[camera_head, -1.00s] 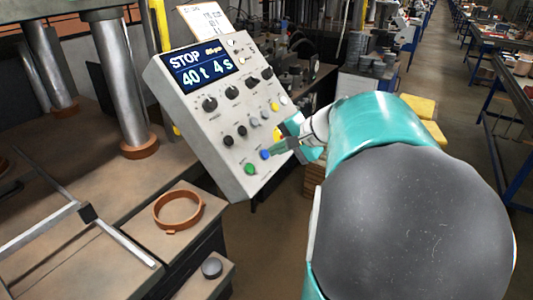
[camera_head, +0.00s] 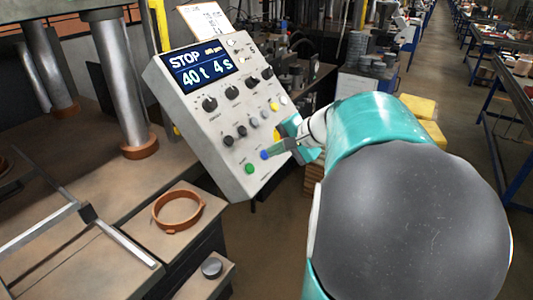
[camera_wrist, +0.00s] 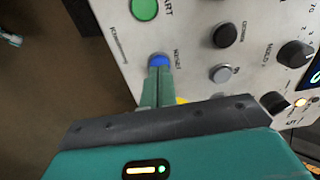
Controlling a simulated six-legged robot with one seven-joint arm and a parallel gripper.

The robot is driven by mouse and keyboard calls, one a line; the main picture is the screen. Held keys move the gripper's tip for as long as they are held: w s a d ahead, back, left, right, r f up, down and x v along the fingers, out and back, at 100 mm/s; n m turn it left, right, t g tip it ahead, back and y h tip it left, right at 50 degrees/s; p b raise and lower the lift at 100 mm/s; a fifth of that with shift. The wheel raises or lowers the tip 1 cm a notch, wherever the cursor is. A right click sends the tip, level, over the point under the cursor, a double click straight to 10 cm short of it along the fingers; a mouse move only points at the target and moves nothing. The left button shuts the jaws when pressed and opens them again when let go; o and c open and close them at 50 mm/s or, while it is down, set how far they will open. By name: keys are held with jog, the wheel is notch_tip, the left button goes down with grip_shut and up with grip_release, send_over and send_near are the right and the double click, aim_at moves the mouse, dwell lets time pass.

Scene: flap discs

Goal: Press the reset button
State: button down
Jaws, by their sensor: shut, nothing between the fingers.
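The control panel (camera_head: 208,128) is a tilted grey box with a display reading "STOP" and "40 t 4 s". The blue reset button (camera_head: 264,155) sits near its lower edge, right of the green start button (camera_head: 250,169). In the wrist view the blue button (camera_wrist: 159,61) lies under a label that seems to read RESET, beside the green button (camera_wrist: 145,8). My gripper (camera_head: 275,152) is shut and empty. In the wrist view its fingertips (camera_wrist: 159,71) are right at the blue button's edge and cover part of it. I cannot tell whether they touch or push it.
Black knobs (camera_head: 232,93) and other buttons cover the panel above. A press with steel columns (camera_head: 120,85) and a table holding a brown ring (camera_head: 178,210) stand at left. A dark round knob (camera_head: 211,267) is at the bottom. Yellow boxes (camera_head: 420,107) stand behind my arm.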

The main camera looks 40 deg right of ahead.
jog(key=shift+w+a+f, duration=0.2)
jog(key=shift+w+f, duration=0.25)
jog(key=shift+w, duration=0.05)
dwell(0.6)
jog(key=v, duration=0.8)
dwell(0.8)
jog(key=s+a+f+n+g+h, duration=0.1)
jog(key=a+n, duration=0.3)
jog(key=a, duration=0.5)
jog(key=s+a+f+n+g+h, duration=0.1)
jog(key=s+a+f+n, duration=0.3)
jog(key=a, duration=0.5)
jog(key=s+a+f+n+g+h, duration=0.1)
jog(key=s+a+f+n, duration=0.1)
jog(key=a+n, duration=0.4)
jog(key=s+a, duration=0.1)
jog(key=a, duration=0.2)
jog(key=shift+s+a+f+g, duration=0.25)
jog(key=shift+a+f+g, duration=0.1)
jog(key=shift+a+g, duration=0.05)
